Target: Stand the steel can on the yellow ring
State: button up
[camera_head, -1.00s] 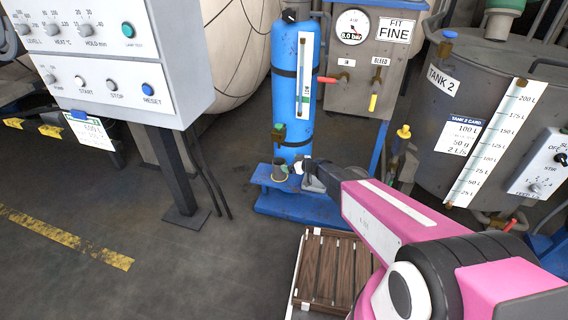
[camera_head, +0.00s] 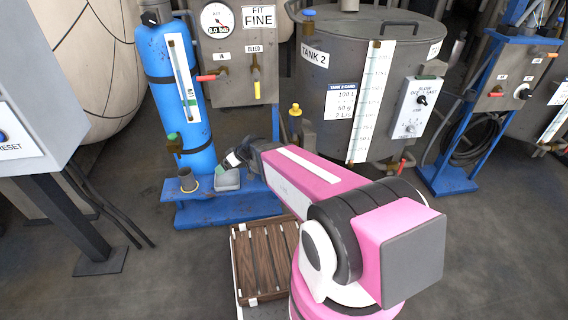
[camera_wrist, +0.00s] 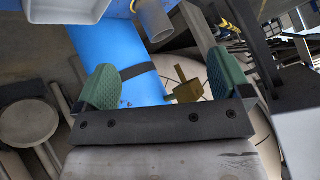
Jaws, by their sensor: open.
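The steel can (camera_head: 187,181) is a small grey cylinder standing upright on the blue base, left of my gripper. A thin yellow rim, the yellow ring (camera_head: 190,190), shows at the can's foot, so the can appears to stand on it; exact centring cannot be told. In the wrist view the can (camera_wrist: 155,20) is at the top, seen inverted, with a bit of yellow ring (camera_wrist: 134,5) at its foot. My gripper (camera_head: 229,167) is to the right of the can and apart from it. In the wrist view its green fingers (camera_wrist: 164,85) are wide apart and empty.
A grey tray-like block (camera_head: 227,180) sits right of the can on the blue base (camera_head: 235,207). The blue cylinder (camera_head: 175,95) with a brass valve rises behind. A wooden pallet (camera_head: 265,262) lies in front. A control cabinet post (camera_head: 65,215) stands left.

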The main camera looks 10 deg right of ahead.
jog(key=s+d+r+m+g+h, duration=0.1)
jog(key=s+d+r+m+h, duration=0.1)
jog(key=d, duration=0.5)
jog(key=s+d+r+m+h, duration=0.3)
jog(key=s+d, duration=0.3)
jog(key=d, duration=0.2)
jog(key=s+d+r+m+g+h, duration=0.1)
jog(key=s+d+r+m+h, duration=0.2)
jog(key=d, duration=0.5)
jog(key=shift+s+m+g+h, duration=0.3)
jog(key=shift+s+m+h, duration=0.1)
jog(key=shift+s+m, duration=0.35)
